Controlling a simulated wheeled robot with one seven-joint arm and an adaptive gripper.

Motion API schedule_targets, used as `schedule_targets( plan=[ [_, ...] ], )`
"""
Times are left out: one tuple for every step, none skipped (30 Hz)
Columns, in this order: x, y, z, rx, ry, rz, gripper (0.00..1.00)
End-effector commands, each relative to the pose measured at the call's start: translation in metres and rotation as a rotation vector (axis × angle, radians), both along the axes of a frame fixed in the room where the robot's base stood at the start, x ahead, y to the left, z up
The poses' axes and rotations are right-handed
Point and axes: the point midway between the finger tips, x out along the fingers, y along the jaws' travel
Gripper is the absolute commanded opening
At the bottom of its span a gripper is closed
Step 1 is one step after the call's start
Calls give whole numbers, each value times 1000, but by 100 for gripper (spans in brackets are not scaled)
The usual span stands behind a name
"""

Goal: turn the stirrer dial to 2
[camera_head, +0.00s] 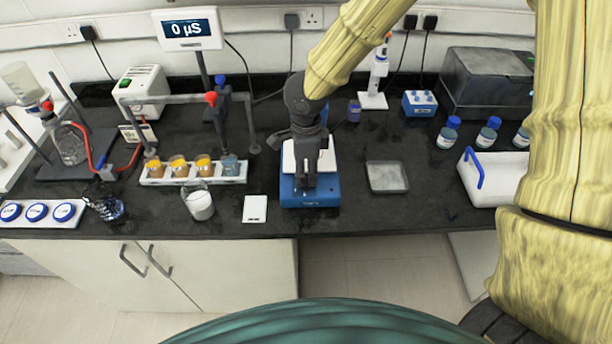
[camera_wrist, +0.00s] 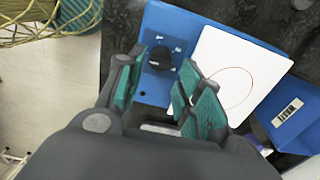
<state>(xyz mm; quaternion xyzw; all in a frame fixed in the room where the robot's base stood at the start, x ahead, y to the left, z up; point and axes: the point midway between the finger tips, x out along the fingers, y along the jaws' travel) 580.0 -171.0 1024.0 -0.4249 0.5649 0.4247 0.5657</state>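The stirrer (camera_head: 325,196) is a blue box with a white square top plate, standing near the bench's front edge in the head view. In the wrist view its blue body (camera_wrist: 155,25) and white plate (camera_wrist: 232,70) show, with a thin red circle on the plate. The black round dial (camera_wrist: 160,58) sits on the blue face with small pale marks around it; I cannot read them. My gripper (camera_wrist: 160,75) is open, with teal-padded fingers on either side of the dial in the picture. I see no clear contact. In the head view my gripper (camera_head: 305,182) hides the dial.
A white card (camera_head: 255,209) and a beaker (camera_head: 200,204) stand left of the stirrer. A shallow grey tray (camera_head: 387,177) lies to its right. A rack of orange-filled cups (camera_head: 190,180) is further left, under a meter display (camera_head: 188,29) reading 0 µS.

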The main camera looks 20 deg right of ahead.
Motion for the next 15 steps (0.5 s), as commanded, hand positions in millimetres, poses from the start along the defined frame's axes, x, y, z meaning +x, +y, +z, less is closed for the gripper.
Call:
schedule_targets(
  plan=[
    [-1,0,-7,-4,3,2,36],
    [-1,0,-10,-3,3,2,36],
    [0,0,-13,-4,2,2,36],
    [0,1,-16,-3,2,2,36],
    [0,1,-19,-3,2,3,36],
    [0,1,-22,-2,3,2,36],
    [0,1,-24,-2,3,2,36],
    [0,1,-26,-2,2,2,36],
    [0,1,-28,-2,2,2,36],
    [0,1,-29,-2,2,2,36],
    [0,1,-30,-2,2,2,36],
    [0,1,-31,-2,2,2,36],
    [0,1,-32,-2,2,2,36],
    [0,1,-32,-1,0,2,36],
    [0,1,-33,-1,0,2,36]
  ],
)
